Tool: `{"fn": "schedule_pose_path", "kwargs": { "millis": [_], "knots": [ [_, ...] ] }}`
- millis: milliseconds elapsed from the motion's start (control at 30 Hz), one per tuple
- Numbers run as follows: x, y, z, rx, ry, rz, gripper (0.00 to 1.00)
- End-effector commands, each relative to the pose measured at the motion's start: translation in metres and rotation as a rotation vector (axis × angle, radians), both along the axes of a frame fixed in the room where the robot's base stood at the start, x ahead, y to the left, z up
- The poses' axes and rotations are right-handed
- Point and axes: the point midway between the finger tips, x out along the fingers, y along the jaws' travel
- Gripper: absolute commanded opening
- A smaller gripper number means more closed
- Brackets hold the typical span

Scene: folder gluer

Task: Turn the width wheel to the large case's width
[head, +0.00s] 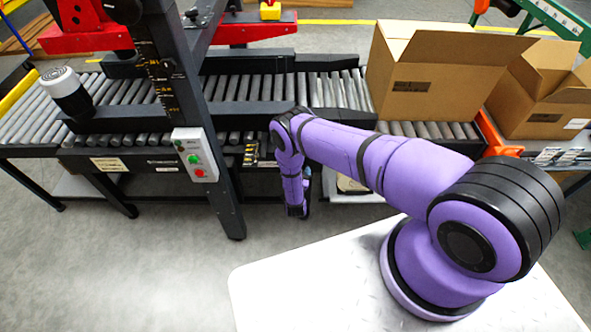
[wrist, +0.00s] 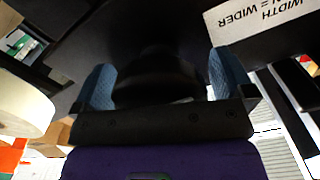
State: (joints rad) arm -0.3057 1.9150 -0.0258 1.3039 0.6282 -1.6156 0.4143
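My gripper (wrist: 165,88) has its two blue finger pads far apart, near the ends of the gripper body. A dark rounded part (wrist: 155,72), perhaps the width wheel or its knob, lies between the pads; I cannot tell whether the pads touch it. A white label (wrist: 262,25) at upper right reads "WIDTH" and "= WIDER". In the head view my arm reaches down at the conveyor's near side, and the wheel is hidden there. A large open cardboard case (head: 430,85) stands on the rollers at the right.
A roller conveyor (head: 235,90) with dark side rails runs across the head view. A dark post carries a switch box (head: 194,155) with green and red buttons. A second open carton (head: 545,95) stands at far right. A cream round part (wrist: 20,105) is close on the wrist view's left.

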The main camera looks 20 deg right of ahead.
Motion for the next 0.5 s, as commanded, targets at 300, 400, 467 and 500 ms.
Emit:
{"fn": "schedule_pose_path", "kwargs": {
  "millis": [300, 400, 467, 500],
  "knots": [
    [-0.004, 0.001, 0.001, 0.000, -0.001, 0.000, 1.00],
    [-0.014, 0.005, 0.001, -0.001, -0.001, 0.000, 1.00],
    [-0.024, 0.008, 0.000, -0.002, 0.001, 0.000, 1.00],
    [-0.031, 0.011, 0.000, -0.002, 0.001, 0.000, 1.00]
  ]
}}
